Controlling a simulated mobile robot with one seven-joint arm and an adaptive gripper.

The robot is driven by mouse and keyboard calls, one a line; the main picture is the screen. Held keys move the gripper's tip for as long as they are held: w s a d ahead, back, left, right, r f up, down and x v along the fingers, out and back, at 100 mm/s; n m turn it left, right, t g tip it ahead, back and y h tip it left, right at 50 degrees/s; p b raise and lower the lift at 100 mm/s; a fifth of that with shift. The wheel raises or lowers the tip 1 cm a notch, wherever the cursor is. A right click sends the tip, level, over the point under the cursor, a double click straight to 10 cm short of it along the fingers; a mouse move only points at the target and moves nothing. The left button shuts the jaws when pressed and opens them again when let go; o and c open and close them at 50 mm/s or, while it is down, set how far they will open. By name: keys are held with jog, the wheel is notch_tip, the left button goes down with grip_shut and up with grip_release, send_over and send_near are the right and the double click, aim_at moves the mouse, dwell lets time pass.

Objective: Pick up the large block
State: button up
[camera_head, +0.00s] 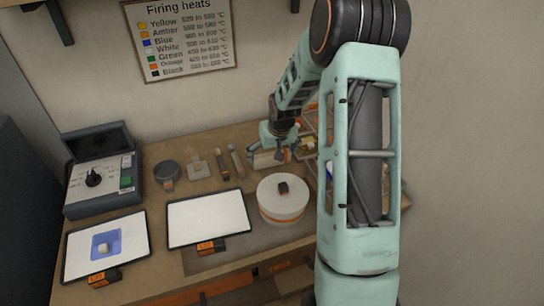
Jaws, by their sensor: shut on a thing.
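My gripper (279,153) is at the back right of the workbench, pointing down, with its jaws closed on a pale beige block (264,160), seemingly the large block. The block is partly hidden by the fingers. It is low over the bench, and I cannot tell whether it still touches the top. A small dark block (283,187) lies on top of a round white drum with an orange band (282,208), in front of my gripper. A small pale block (103,247) sits in a blue tray (114,239) on the left white board.
Two white boards (208,219) with black-and-orange tags lie at the front of the workbench (160,265). A grey bowl (167,171) and slim tools (221,164) are at the back. My arm hides much of the right side.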

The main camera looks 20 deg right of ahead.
aim_at(272, 153)
jog(key=shift+r, duration=0.45)
notch_tip(272, 153, up, 2)
jog(key=shift+r, duration=0.2)
jog(key=s+a+r+b, duration=0.1)
jog(key=s+a+r, duration=0.7)
jog(key=a+r, duration=0.3)
jog(key=shift+v, duration=0.85)
